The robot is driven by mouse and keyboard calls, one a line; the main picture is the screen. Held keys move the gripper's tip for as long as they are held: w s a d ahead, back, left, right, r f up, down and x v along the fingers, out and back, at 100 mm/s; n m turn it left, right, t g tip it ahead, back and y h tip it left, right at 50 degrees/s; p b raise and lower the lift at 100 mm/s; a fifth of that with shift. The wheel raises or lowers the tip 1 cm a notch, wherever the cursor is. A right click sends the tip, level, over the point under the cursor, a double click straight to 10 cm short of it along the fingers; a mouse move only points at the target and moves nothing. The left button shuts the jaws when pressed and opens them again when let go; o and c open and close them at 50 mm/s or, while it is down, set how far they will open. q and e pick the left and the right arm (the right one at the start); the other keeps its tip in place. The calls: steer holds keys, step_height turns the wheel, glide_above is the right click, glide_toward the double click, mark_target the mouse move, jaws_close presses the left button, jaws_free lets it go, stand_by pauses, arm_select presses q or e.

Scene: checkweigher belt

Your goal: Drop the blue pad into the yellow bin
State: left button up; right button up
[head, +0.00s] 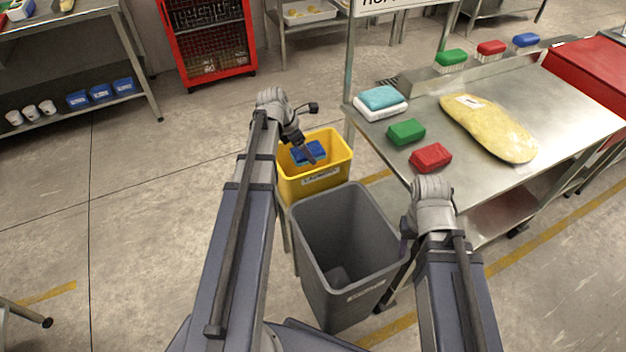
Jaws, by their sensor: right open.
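The blue pad (299,156) shows at the mouth of the yellow bin (316,182), inside its rim as seen from above. I cannot tell whether it rests in the bin or hangs above its floor. My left gripper (309,153) points down over the bin, with a dark finger in front of the pad. Whether its jaws are closed on the pad is unclear. My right gripper (404,240) is open beside the steel table's near edge, mostly hidden by its own wrist.
A grey bin (348,285) stands in front of the yellow one. The steel table (475,180) holds a green pad (406,131), a red pad (431,157), a cyan-and-white pad (381,99) and a yellow flat piece (490,128). Open floor lies left.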

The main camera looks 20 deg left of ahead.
arm_select(q)
steer(key=o, duration=1)
steer(key=shift+o, duration=0.2)
steer(key=p+v, duration=0.7)
steer(key=v, duration=0.1)
